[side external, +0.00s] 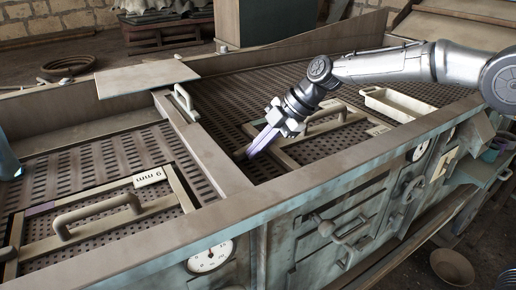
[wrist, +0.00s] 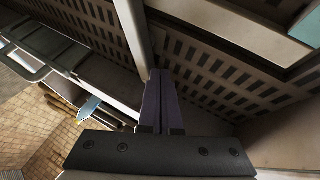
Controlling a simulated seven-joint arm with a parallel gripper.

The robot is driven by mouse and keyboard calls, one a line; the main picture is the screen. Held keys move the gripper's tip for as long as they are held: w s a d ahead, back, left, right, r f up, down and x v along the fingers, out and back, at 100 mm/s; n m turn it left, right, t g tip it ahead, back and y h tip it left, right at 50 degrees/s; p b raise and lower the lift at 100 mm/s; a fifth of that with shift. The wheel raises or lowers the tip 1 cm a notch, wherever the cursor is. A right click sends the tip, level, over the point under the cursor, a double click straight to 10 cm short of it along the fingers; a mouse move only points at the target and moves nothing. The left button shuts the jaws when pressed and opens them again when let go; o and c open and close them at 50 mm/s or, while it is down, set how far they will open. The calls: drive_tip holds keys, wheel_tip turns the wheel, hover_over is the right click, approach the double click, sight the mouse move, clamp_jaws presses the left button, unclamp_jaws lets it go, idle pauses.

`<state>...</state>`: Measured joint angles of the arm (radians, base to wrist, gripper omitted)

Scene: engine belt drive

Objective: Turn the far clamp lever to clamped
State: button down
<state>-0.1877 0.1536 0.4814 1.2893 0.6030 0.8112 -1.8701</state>
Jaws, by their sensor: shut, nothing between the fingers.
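My gripper (side external: 251,153) is shut and empty, its dark purplish fingers angled down to the left over the right-hand perforated bed. The tips are close to the near left corner of a frame with a bar handle (side external: 325,112); I cannot tell whether they touch it. In the wrist view the shut fingers (wrist: 160,80) point at the end of a pale bar (wrist: 131,30). A pale green lever-like handle (side external: 183,101) stands on the far part of the divider, to the left of my gripper and apart from it. I cannot tell for sure whether it is the far clamp lever.
A divider (side external: 200,145) separates the two perforated beds. A second handled frame (side external: 100,218) labelled 9 mm lies on the left bed. A pale tray (side external: 397,103) lies at the right. The near rim (side external: 300,165) carries gauges on its front face below.

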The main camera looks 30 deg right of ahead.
drive_tip(key=shift+w, duration=0.1)
drive_tip(key=shift+w+a, duration=0.55)
drive_tip(key=shift+a, duration=0.1)
